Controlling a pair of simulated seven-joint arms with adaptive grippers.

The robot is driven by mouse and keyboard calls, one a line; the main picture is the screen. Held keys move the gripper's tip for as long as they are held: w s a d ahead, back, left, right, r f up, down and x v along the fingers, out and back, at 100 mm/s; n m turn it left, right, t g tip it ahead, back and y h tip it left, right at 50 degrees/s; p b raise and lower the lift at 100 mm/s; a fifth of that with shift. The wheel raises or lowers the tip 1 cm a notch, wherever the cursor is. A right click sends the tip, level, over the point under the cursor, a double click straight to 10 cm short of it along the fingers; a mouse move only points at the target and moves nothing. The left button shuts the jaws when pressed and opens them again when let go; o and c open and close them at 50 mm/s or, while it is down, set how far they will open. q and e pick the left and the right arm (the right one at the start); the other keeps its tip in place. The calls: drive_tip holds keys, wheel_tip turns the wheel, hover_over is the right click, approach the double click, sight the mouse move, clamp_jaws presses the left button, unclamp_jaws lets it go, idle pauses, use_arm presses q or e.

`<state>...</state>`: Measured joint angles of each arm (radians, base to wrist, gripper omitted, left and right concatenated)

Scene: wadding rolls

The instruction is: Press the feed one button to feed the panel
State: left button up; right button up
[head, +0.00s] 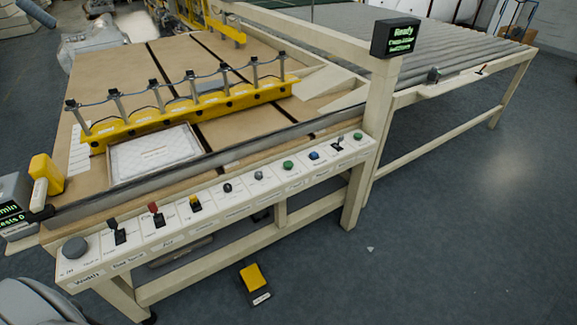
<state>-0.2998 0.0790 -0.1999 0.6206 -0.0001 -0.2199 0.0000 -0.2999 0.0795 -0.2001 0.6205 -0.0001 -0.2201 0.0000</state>
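A sloped control strip (210,213) runs along the front of the machine table. From left to right it carries a grey dial (75,247), black, red (154,210) and yellow (195,201) handled switches, a black button (227,187), a grey button (259,175), a green button (288,165), a blue button (314,155), a small lever and another green button (357,136). Most labels are too small to read, so I cannot tell which is feed one. A white flat panel (155,155) lies on the brown table behind the strip. Neither gripper shows.
A yellow bar with several posts (190,110) crosses the table. A display (396,37) on a post reads "Ready". A roller conveyor (440,60) extends at the back right. A yellow-and-black pedal (253,283) lies on the floor. Floor at right is mostly clear.

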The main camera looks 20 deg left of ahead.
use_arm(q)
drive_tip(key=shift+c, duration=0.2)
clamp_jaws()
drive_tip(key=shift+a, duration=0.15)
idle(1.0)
